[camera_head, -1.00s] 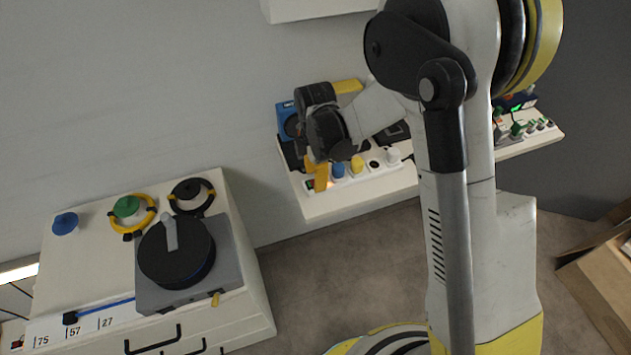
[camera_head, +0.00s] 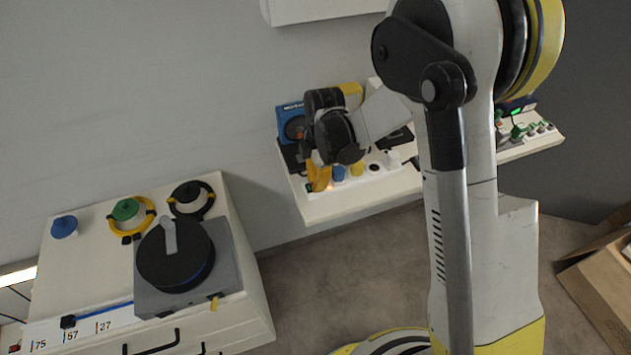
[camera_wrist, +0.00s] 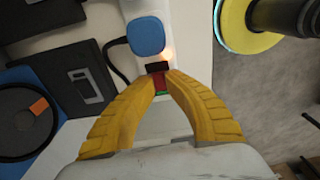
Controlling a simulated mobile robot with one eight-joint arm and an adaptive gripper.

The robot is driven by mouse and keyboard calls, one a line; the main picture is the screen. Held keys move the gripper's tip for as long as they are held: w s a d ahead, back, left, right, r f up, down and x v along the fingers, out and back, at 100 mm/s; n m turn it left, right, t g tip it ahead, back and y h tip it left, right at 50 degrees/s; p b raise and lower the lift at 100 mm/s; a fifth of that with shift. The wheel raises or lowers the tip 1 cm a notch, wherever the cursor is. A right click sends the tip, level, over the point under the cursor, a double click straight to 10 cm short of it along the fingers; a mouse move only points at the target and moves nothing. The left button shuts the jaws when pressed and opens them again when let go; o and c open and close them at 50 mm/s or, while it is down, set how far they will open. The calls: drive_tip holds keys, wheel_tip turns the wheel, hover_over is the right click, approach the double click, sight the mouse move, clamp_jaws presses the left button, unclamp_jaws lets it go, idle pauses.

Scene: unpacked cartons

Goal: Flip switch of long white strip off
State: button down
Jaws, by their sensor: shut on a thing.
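The long white strip (camera_head: 350,183) lies on a white shelf with several plugs along it. In the wrist view the strip (camera_wrist: 141,8) runs up from between my fingers. Its switch (camera_wrist: 160,81), showing red and green beside a black part, is at the strip's near end. An orange glow shows just above it. My gripper (camera_wrist: 162,73) has its yellow fingertips close together on either side of the switch and is shut on it. In the head view my gripper (camera_head: 318,183) is at the strip's left end, and the switch is mostly hidden there.
A blue plug (camera_wrist: 147,36) sits close beyond my fingertips, with a black cable. Black boxes (camera_wrist: 86,87) and a blue device (camera_head: 290,118) lie beside the strip. A white cabinet (camera_head: 245,260) stands left; an open carton (camera_head: 600,285) is at right.

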drive_tip(key=shift+d+f+g+y+b, duration=0.25)
drive_tip(key=shift+g+y+b, duration=0.1)
drive_tip(key=shift+y, duration=0.45)
drive_tip(key=shift+r, duration=0.15)
drive_tip(key=shift+a, duration=0.1)
drive_tip(key=c, duration=1.3)
unclamp_jaws()
drive_tip(key=s+v, duration=0.1)
drive_tip(key=v, duration=1.1)
drive_tip(key=shift+w+d, duration=0.25)
drive_tip(key=shift+w, duration=0.25)
